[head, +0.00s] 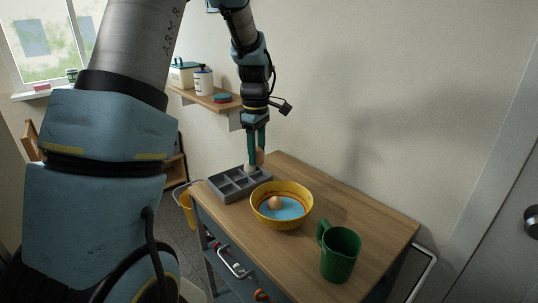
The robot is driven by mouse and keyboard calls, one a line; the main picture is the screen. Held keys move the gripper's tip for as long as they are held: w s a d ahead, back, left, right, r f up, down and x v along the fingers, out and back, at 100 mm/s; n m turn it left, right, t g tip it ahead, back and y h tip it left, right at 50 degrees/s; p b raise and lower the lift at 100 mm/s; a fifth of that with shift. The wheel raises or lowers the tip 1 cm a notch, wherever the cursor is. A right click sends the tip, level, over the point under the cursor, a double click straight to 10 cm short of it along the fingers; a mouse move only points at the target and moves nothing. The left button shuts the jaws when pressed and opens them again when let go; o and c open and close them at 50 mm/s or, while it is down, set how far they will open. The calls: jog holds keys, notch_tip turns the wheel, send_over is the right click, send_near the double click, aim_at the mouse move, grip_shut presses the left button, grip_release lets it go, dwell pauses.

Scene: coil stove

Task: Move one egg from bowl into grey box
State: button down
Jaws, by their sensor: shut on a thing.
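The grey box (228,196) is a tray with several square compartments, lying on the wooden table's far left part. My gripper (257,151) points down above the box's far right end and is shut on a brown egg (260,158), partly hidden by the fingers. The egg seems held above the box, though its exact height is hard to tell. The yellow bowl (296,213) stands just right of and nearer than the box. It has a blue inside bottom, and another brown egg (274,202) lies in it.
A small white thing (249,168), unclear, shows at the box's far end below my gripper. A green mug (340,254) stands near the front of the table (370,215). A wall shelf (212,103) holds containers behind. The table's right side is clear.

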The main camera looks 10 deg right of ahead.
aim_at(244, 174)
jog(key=w+a+f, duration=0.3)
jog(key=w+f, duration=0.1)
jog(key=w, duration=0.2)
jog(key=shift+w+f+b, duration=0.3)
jog(key=shift+f+b, duration=0.05)
jog(key=shift+b, duration=0.05)
jog(key=shift+f, duration=0.15)
dwell(0.3)
jog(key=shift+f+b, duration=0.7)
jog(key=shift+f, duration=0.45)
jog(key=shift+f+b, duration=1.1)
jog(key=shift+f, duration=0.95)
dwell(0.8)
jog(key=shift+c, duration=1.3)
grip_release()
jog(key=shift+r, duration=0.1)
